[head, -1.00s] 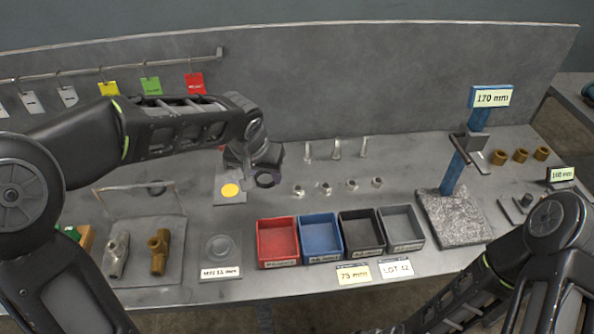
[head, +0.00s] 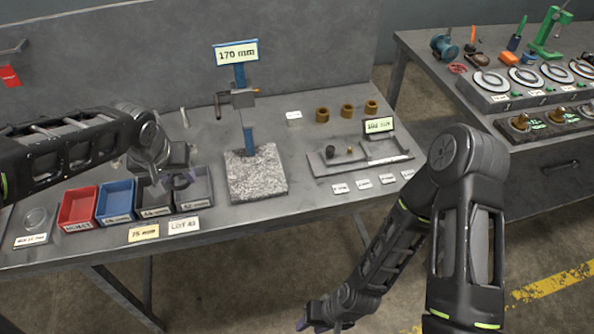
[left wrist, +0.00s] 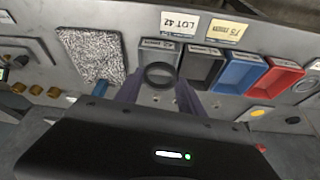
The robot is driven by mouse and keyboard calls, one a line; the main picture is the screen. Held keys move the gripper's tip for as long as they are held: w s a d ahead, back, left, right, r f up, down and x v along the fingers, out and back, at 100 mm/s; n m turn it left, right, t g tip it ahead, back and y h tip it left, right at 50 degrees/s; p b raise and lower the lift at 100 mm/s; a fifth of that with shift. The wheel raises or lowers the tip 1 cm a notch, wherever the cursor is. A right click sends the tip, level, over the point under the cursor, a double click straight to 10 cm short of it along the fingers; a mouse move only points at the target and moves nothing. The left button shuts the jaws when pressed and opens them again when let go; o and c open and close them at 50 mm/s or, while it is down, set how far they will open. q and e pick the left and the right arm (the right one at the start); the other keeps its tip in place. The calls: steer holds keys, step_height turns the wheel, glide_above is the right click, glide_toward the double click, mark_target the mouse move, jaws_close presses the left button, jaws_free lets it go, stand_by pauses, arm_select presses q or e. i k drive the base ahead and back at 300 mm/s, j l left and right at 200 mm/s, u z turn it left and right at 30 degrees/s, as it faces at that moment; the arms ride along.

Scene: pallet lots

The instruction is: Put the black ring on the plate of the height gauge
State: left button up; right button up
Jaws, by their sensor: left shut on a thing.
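The black ring (left wrist: 160,86) is between the two purple fingers of my left gripper (left wrist: 159,92) in the left wrist view. In the head view my left gripper (head: 178,181) is above the black and grey bins, shut on the ring, which is hard to make out there. The height gauge (head: 250,140) stands to its right, with a blue post, a 170 mm sign and a grey arm. Its speckled stone plate (head: 258,180) is bare; it also shows in the left wrist view (left wrist: 90,52). My right gripper (head: 308,322) is low at the bottom edge, its fingers mostly hidden.
Red (head: 77,208), blue (head: 115,202), black and grey bins stand left of the gauge. Right of it are a grey tray (head: 325,165) with small parts and several brass bushings (head: 347,111). My right arm is in front of the table. A second bench (head: 430,65) stands at right.

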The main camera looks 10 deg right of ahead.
mark_target(254, 170)
steer(key=i+l+u, duration=0.15)
steer(key=l+u, duration=0.2)
steer(key=l, duration=1.05)
steer(key=l+u, duration=0.35)
steer(key=l, duration=1.05)
steer(key=i+l, duration=0.15)
steer(key=i+l+u, duration=0.1)
steer(key=l, duration=0.25)
steer(key=i, duration=0.05)
